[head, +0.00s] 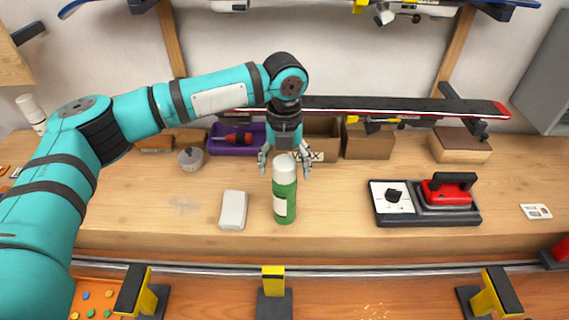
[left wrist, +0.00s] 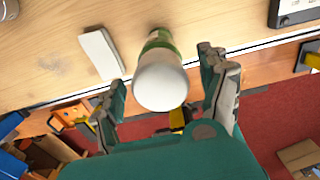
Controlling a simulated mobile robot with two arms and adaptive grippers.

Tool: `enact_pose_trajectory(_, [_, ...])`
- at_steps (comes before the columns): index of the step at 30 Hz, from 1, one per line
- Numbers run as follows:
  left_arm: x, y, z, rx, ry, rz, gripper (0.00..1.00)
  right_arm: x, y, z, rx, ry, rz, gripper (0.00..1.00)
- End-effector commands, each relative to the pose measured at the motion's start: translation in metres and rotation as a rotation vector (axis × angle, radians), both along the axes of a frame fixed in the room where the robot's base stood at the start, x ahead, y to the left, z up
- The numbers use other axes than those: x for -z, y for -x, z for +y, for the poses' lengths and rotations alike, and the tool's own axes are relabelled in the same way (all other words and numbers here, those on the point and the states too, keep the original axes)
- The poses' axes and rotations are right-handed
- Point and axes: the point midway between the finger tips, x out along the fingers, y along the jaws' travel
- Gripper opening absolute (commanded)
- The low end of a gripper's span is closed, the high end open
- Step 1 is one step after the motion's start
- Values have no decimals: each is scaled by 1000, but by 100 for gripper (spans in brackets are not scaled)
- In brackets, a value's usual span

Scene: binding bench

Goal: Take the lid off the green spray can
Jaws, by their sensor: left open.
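The green spray can (head: 285,203) stands upright on the wooden bench, with a pale label on its side. Its white lid (head: 284,168) is on top; in the left wrist view the lid (left wrist: 160,84) fills the space between the fingers and hides most of the can (left wrist: 158,40). My left gripper (head: 285,166) is open and points down from above, with one finger on each side of the lid. In the left wrist view a gap shows between the lid and each finger of the gripper (left wrist: 165,90). My right gripper is not in view.
A white block (head: 233,210) lies just left of the can. A waxing iron (head: 446,191) sits on a dark base at the right. A purple tray (head: 222,146) and cardboard boxes (head: 368,143) stand behind. Yellow-black clamps (head: 273,280) line the front edge.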

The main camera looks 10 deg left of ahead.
Motion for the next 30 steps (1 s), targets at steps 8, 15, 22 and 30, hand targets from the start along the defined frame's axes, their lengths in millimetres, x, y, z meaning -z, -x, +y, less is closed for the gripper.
enact_pose_trajectory(8, [0,0,0,0,0,0,52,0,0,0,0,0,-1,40])
enact_pose_trajectory(15, [0,0,0,0,0,0,36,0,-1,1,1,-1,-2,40])
enact_pose_trajectory(22, [-1,0,0,0,0,-1,36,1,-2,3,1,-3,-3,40])
enact_pose_trajectory(30, [-22,-1,0,0,1,-3,36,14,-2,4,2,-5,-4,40])
